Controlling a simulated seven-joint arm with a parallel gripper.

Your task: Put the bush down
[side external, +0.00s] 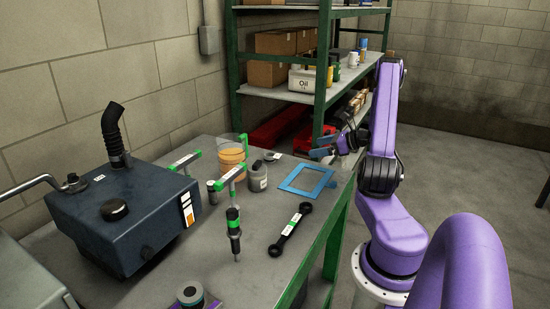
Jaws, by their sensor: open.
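My gripper (321,146) is at the right edge of the workbench, beyond the blue frame, with its fingers pointing left. It is open, and I see nothing held between the fingers, though they are small in this view. I cannot tell for certain which part is the bush. A small grey ring-like part (272,156) lies on the bench to the left of my gripper, apart from it. A grey round part (190,294) stands on a purple base at the front edge of the picture, far from my gripper.
A flat blue frame (307,180) and a black connecting rod (290,230) lie on the bench (265,275). A dark engine block (120,215) fills the left side. Shelving stands behind.

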